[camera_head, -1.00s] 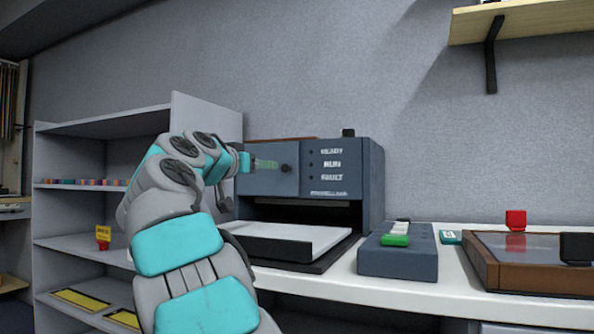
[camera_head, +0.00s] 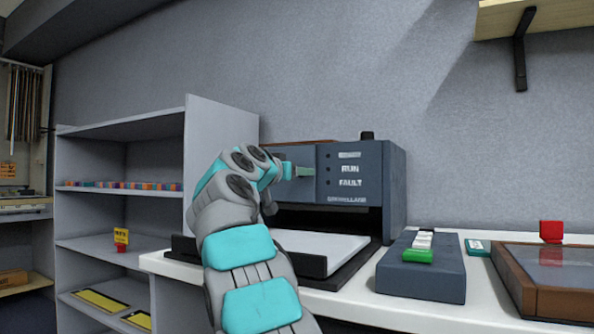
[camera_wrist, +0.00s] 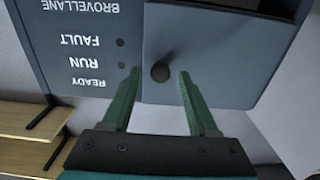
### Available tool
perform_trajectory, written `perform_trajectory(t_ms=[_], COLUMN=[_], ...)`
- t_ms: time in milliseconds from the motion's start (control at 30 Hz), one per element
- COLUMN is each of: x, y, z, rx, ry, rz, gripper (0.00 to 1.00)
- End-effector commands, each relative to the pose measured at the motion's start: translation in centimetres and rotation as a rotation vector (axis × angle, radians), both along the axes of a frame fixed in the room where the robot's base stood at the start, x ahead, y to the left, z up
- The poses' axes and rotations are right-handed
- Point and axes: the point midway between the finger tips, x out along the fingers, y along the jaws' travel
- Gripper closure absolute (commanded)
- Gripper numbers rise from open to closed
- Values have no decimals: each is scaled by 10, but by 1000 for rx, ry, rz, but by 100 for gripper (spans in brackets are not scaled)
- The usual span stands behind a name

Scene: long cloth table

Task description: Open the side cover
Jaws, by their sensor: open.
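The side cover (camera_head: 301,190) is a flat blue-grey panel on the front of a printer-like machine (camera_head: 394,190), left of its label panel. It also shows in the wrist view (camera_wrist: 225,55), where a dark round knob (camera_wrist: 160,72) stands out near its edge beside the labels. My gripper (camera_wrist: 158,75) is open, with one green finger on each side of the knob; I cannot tell whether either touches it. In the head view my gripper (camera_head: 304,171) is in front of the cover, and the knob is not clearly visible. The cover looks shut.
A paper tray (camera_head: 330,247) juts out below the cover. A grey box with a green button (camera_head: 418,256) and a wood-framed case (camera_head: 530,300) stand to the right on the white table. A grey shelf unit (camera_head: 190,150) stands close on the left.

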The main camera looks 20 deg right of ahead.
Motion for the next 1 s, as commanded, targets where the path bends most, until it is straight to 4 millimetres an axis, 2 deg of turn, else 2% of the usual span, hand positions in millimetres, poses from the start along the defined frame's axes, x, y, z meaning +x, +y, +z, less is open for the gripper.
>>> perform_trajectory(t_ms=[267, 800, 1000], x=[1, 2, 2], y=[-2, -2, -2], z=[0, 0, 0], rx=[-1, 0, -1], ry=[-1, 0, -1], rz=[0, 1, 1], gripper=[40, 100, 100])
